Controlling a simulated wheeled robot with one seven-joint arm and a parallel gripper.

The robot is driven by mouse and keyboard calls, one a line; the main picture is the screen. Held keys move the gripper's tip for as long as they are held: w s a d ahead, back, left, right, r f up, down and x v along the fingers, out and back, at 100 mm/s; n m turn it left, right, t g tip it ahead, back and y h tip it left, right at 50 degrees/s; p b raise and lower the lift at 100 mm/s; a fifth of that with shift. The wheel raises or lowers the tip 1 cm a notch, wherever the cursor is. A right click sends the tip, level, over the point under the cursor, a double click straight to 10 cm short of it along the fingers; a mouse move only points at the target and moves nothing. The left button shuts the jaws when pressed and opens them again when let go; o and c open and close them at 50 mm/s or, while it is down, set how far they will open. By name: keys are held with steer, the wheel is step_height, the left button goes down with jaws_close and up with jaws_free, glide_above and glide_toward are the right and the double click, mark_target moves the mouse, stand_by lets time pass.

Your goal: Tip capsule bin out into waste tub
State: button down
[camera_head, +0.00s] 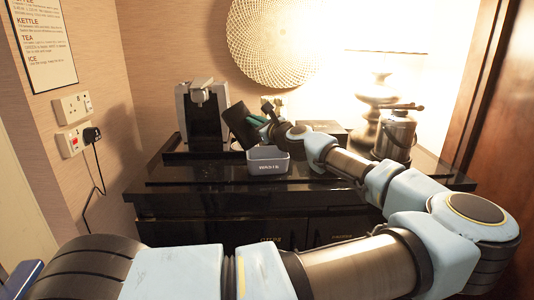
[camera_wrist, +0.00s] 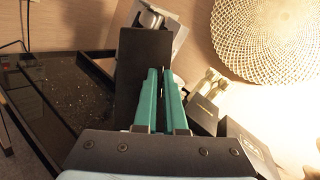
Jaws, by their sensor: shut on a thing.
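The black capsule bin (camera_head: 241,124) is tilted in the head view, above and slightly left of the waste tub. It also shows as a dark panel in the wrist view (camera_wrist: 143,62). My gripper (camera_head: 264,119) is shut on the bin, and its green fingers (camera_wrist: 161,72) press at it in the wrist view. The grey waste tub (camera_head: 268,167), marked WASTE, stands on the counter below. The inside of the bin and any capsules are hidden. I cannot make out the tub's contents.
The coffee machine (camera_head: 203,112) stands behind left on the dark counter (camera_head: 210,173). A dark box (camera_head: 325,129) sits behind my arm. A metal vessel (camera_head: 395,137) and a lamp (camera_head: 375,90) stand at the right. The counter's front left is clear.

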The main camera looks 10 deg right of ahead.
steer(key=shift+w+d+f+m, duration=0.15)
steer(key=shift+d+m, duration=0.25)
steer(key=shift+w+d+f+m, duration=0.1)
steer(key=shift+d+f+m, duration=0.05)
steer(key=shift+d+m, duration=0.25)
steer(key=shift+w+d+f, duration=0.1)
steer(key=shift+d, duration=0.15)
steer(key=shift+d+m, duration=0.15)
steer(key=shift+m, duration=0.15)
stand_by(0.3)
steer(key=shift+w+d+f, duration=0.15)
steer(key=shift+w+d, duration=0.05)
steer(key=shift+d, duration=0.15)
steer(key=shift+w+d+r+m+p, duration=0.15)
steer(key=shift+w+d+m+p, duration=0.1)
steer(key=shift+d+m+p, duration=0.65)
steer(key=shift+w+d+r+m+p, duration=0.1)
steer(key=shift+w+d+m+p, duration=0.15)
steer(key=shift+d+m+p, duration=0.6)
stand_by(1.1)
steer(key=shift+w+d+f+m+p, duration=0.1)
steer(key=shift+w+d+m+p, duration=0.1)
steer(key=shift+d+m+p, duration=0.4)
steer(key=shift+w+d+f+m+p, duration=0.2)
steer(key=shift+d+m+p, duration=0.15)
steer(key=shift+m+p, duration=0.45)
steer(key=shift+w+d+f+m+p, duration=0.1)
steer(key=shift+w+d+m+p, duration=0.1)
steer(key=shift+d+m+p, duration=0.45)
stand_by(1.1)
